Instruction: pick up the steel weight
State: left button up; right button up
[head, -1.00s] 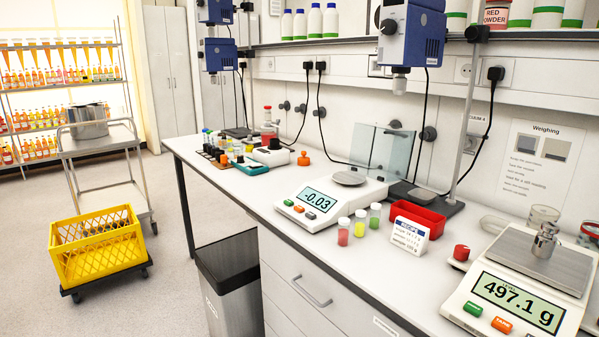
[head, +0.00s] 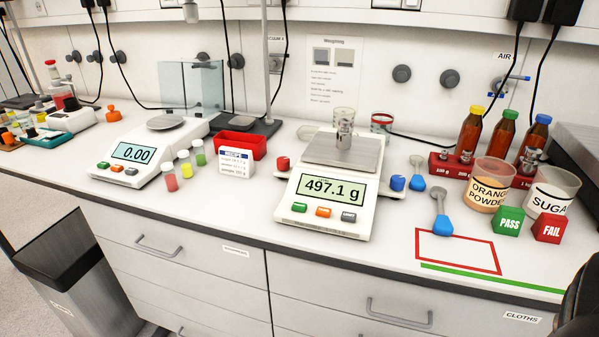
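The scale display reads 497.1 g. Other small steel weights (head: 465,157) sit in a red block (head: 452,167) to the right. Neither of my grippers shows in the head view.
A second scale (head: 150,150) reads 0.00, with small capped vials (head: 185,164) beside it. Orange powder (head: 488,187) and sugar (head: 549,194) beakers, bottles, and PASS and FAIL cubes (head: 507,221) stand right. A red outlined area (head: 457,265) is partly bare; a blue-handled spoon (head: 441,222) overlaps its edge.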

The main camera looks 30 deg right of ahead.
aim_at(343, 134)
jog(key=z, duration=1.35)
